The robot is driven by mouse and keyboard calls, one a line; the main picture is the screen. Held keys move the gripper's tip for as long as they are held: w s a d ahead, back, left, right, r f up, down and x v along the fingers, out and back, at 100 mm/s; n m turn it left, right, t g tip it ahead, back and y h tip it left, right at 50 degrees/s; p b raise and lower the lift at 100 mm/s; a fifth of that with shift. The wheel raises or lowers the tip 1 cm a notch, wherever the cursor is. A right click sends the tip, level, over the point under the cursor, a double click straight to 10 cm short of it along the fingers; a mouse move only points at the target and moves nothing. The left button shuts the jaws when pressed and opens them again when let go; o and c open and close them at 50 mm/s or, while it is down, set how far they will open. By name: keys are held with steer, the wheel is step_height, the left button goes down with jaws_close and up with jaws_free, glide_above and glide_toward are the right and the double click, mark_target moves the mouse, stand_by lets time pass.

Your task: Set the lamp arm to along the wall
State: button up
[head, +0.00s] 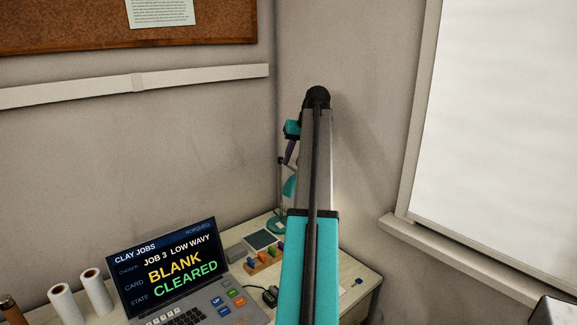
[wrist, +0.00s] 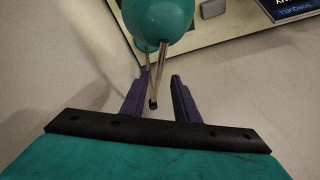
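The desk lamp, with a teal shade (head: 290,188) and thin metal stand on a teal round base (head: 276,226), stands at the back corner of the desk. My arm partly hides it in the head view. In the wrist view its teal shade (wrist: 160,18) is at top centre, with two thin metal rods below. One rod (wrist: 158,75) ends in a black tip that appears between my fingers. My gripper (wrist: 160,82) has purple fingers spread apart, with a gap around the rod tip; I cannot tell whether they touch it. In the head view, one purple finger (head: 290,152) shows above the shade.
The walls meet in a corner close behind the lamp. On the desk (head: 352,272) are a laptop-like terminal (head: 165,270), a rack of coloured pegs (head: 264,262) and white rolls (head: 96,290). A window sill (head: 470,255) juts out at the right.

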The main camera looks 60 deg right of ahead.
steer(key=shift+x, duration=1.45)
